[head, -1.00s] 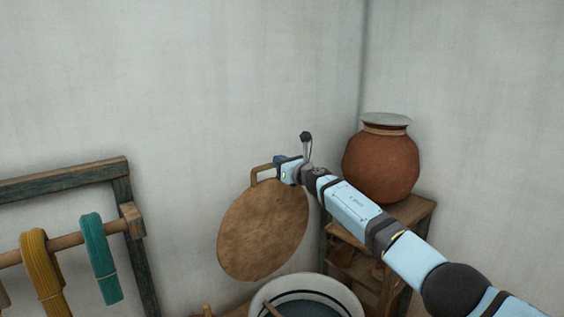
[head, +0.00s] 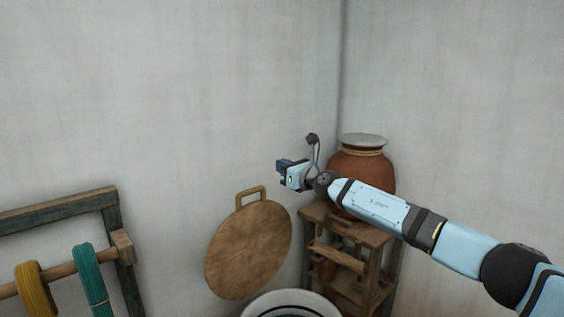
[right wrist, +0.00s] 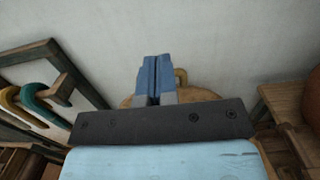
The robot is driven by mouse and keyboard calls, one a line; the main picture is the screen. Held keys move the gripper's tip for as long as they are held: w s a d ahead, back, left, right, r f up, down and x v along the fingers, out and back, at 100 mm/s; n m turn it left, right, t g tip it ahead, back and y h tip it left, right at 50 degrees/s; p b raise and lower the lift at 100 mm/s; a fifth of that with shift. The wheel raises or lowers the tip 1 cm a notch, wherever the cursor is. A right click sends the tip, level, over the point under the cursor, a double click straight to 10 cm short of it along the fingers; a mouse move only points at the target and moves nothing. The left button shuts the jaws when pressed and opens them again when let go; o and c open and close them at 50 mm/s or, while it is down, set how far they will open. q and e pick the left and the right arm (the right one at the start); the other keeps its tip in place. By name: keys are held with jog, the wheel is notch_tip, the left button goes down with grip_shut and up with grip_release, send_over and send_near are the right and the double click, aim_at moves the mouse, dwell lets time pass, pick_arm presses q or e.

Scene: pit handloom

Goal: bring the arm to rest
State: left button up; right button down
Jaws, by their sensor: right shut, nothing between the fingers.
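My right arm reaches in from the lower right of the head view. Its gripper (head: 283,172) is shut and empty, held in the air in front of the wall. In the right wrist view the blue fingers (right wrist: 154,75) are pressed together with nothing between them. In the head view a round wooden board with a handle (head: 250,250) is below and left of the gripper, with a visible gap between them. In the wrist view the fingers hide part of this board. My left gripper is not in view.
A clay pot (head: 362,168) with a pale lid stands on a wooden shelf stand (head: 314,213), partly behind my arm. A rimmed basin (head: 290,303) is at the bottom edge. A wooden rack (head: 60,208) with yellow (head: 35,290) and teal (head: 90,273) yarn hanks stands left.

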jog(key=s+a+f+m+h+p, duration=0.1)
jog(key=s+a+f+m+p, duration=0.15)
jog(key=s+f+m, duration=0.95)
jog(key=s+a+f+m+p, duration=0.1)
jog(key=s+a+f+m, duration=0.2)
jog(key=s+f+m, duration=0.85)
jog(key=s+d+f+m+g+h+p, duration=0.1)
jog(key=s+d+f+m, duration=0.4)
jog(key=s, duration=0.6)
jog(key=s+d+f+m+g+h+p, duration=0.1)
jog(key=s+d+f+m+h+p, duration=0.1)
jog(key=s+d+f+m, duration=0.4)
jog(key=s+d+f+m+g+h+p, duration=0.1)
jog(key=s+d+f+m+h, duration=0.3)
jog(key=s, duration=1.2)
notch_tip(320, 180, down, 2)
jog(key=d+m, duration=0.2)
jog(key=shift+s+d+f+g, duration=0.15)
jog(key=shift+s+d+g, duration=0.15)
jog(key=shift+d, duration=0.1)
